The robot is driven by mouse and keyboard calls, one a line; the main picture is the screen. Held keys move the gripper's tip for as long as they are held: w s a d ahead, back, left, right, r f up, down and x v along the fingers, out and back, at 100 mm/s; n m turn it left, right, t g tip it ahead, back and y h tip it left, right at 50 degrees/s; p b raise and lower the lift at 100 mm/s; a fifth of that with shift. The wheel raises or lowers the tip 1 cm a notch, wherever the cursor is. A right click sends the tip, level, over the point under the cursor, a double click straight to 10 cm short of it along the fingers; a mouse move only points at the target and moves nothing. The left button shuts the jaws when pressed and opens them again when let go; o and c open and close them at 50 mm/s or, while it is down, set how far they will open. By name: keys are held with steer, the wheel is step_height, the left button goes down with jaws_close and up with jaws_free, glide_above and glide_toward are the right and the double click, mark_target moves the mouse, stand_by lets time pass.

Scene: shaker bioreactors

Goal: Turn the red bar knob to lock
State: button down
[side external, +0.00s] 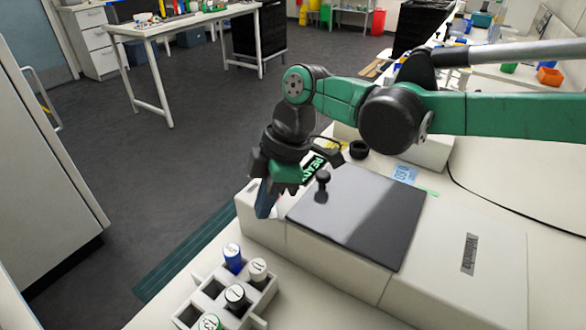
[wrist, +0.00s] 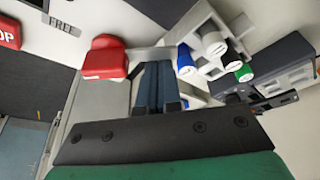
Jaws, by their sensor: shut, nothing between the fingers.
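The red bar knob (wrist: 105,58) shows in the wrist view, left of my fingertips, on the pale face of the machine. It is not visible in the side external view, where my gripper and the machine's body hide that area. A "FREE" label (wrist: 63,25) is above and left of the knob. My gripper (wrist: 157,66) has its two blue fingers together with nothing between them. Its tips appear beside the knob; I cannot tell whether they touch it. In the side external view, my gripper (side external: 264,212) points down at the machine's near left end.
A dark lid (side external: 365,220) with a black knob handle (side external: 322,180) covers the machine right of my gripper. A white rack (side external: 262,299) with several capped vials stands in front. A red "OP"-marked part (wrist: 8,33) is at the wrist view's left edge.

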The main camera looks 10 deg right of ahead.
steer(key=shift+d+n+g, duration=0.4)
steer(key=shift+n, duration=0.7)
steer(key=shift+s+d, duration=0.1)
steer(key=shift+d, duration=0.2)
